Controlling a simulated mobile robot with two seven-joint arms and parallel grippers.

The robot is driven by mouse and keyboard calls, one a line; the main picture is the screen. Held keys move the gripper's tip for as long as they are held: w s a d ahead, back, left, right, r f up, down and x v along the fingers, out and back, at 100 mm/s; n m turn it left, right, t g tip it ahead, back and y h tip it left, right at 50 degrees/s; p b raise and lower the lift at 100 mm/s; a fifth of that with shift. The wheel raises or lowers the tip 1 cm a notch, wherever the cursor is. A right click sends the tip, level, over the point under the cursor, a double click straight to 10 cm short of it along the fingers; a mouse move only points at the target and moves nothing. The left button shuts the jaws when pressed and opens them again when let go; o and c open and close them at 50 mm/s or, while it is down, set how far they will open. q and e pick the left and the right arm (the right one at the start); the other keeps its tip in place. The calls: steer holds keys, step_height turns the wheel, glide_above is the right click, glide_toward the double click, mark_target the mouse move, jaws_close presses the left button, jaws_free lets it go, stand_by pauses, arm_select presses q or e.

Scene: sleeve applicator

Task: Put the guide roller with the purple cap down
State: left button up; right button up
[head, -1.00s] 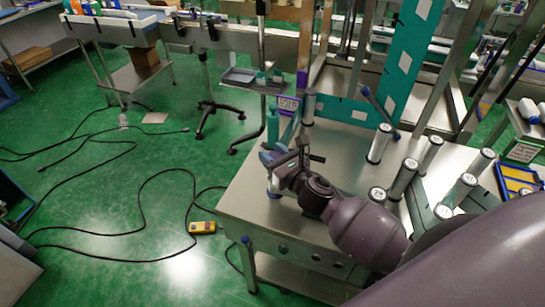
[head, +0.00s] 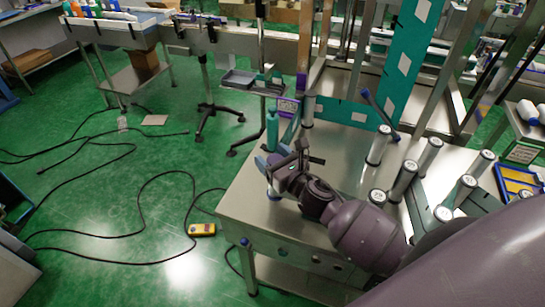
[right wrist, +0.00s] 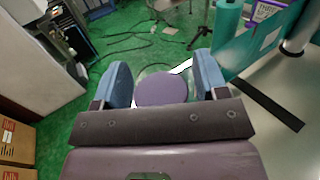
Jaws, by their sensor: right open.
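My right gripper (head: 273,160) is over the left end of the steel table (head: 335,155). In the right wrist view, its two blue fingers (right wrist: 161,72) are open, one on each side of a round purple cap (right wrist: 162,88). Narrow gaps seem to show between the cap and the fingers. The cap is the top of the guide roller, whose body is hidden below it in that view. In the head view, a pale lower part (head: 273,191) shows under the gripper at the table's edge; the rest is hidden by the gripper. My left gripper is not in view.
Several grey rollers with white tops (head: 404,178) stand on the right of the table. A yellow device (head: 202,230) and black cables lie on the green floor.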

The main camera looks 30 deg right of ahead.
steer(key=s+d+b, duration=0.1)
steer(key=s+d, duration=0.1)
steer(key=s, duration=0.9)
steer(key=shift+s, duration=0.4)
steer(key=shift+s, duration=0.1)
